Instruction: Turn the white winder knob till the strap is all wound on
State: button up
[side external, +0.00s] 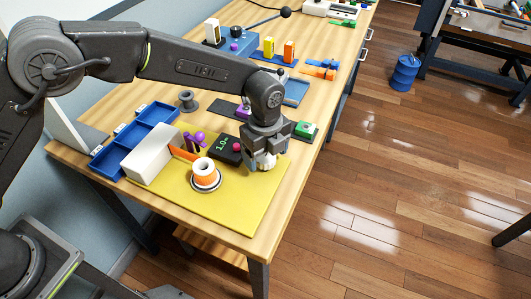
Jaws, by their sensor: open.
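An orange strap (183,153) runs from the white block (150,157) to a spool (204,172) with a white top and orange strap around it. The spool stands on a round grey and white base on the yellow mat (240,208). My gripper (262,160) points down at the right part of the mat, its jaws open. A white rounded thing, likely the white winder knob (265,164), shows low between or just behind the fingers. They partly hide it, and I cannot tell whether they touch it.
A black box with a lit display (222,148) and a red knob stands between spool and gripper. Purple pieces (195,140) stand behind the spool. Blue bins (135,140) are at left. The mat's front is clear.

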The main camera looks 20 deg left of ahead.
jog(key=shift+f, duration=0.3)
jog(key=shift+c, duration=0.4)
jog(key=c, duration=0.9)
jog(key=shift+o, duration=0.2)
